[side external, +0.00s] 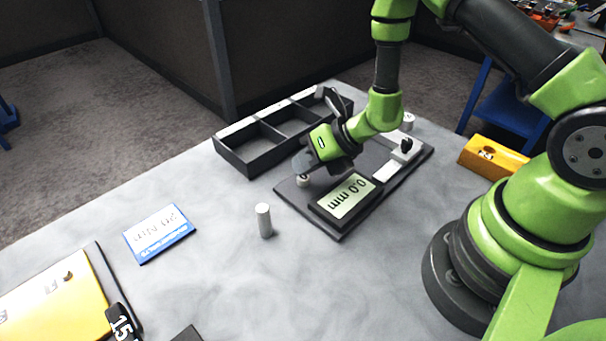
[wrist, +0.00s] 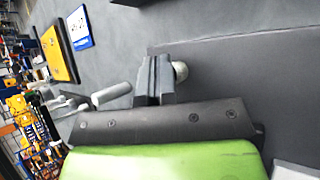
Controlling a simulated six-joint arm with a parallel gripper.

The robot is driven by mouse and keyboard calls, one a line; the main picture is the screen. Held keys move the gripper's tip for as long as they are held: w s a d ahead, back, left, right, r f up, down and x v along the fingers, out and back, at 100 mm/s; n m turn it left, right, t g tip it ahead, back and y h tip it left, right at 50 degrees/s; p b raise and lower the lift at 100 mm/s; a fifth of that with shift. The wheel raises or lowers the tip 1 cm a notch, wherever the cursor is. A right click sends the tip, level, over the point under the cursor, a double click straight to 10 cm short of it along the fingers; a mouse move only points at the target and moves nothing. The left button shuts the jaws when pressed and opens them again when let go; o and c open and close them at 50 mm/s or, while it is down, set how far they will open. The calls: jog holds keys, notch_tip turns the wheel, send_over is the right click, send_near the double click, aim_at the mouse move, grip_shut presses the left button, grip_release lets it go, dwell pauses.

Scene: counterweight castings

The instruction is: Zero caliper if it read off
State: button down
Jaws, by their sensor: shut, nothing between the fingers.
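The caliper is a dark flat plate (side external: 290,190) with a raised display (side external: 347,197). The display faces away from the camera and appears to read 0.0 mm. A pale block with a black knob (side external: 406,148) sits at the plate's far right end. A small pale round button (side external: 303,181) is at the left end, and it also shows in the wrist view (wrist: 181,70). My gripper (side external: 302,164) is shut and empty, with its fingertips right at the button. In the wrist view the closed fingers (wrist: 153,80) partly cover the button; I cannot tell whether they touch it.
A grey cylinder (side external: 264,220) stands upright left of the plate. A black compartment tray (side external: 243,165) lies behind. A blue-and-white card (side external: 158,232) and a yellow panel (side external: 55,300) lie at the left. A yellow block (side external: 493,157) is at the right.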

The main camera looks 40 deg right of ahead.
jog(key=shift+r, duration=0.7)
jog(key=shift+r, duration=2.5)
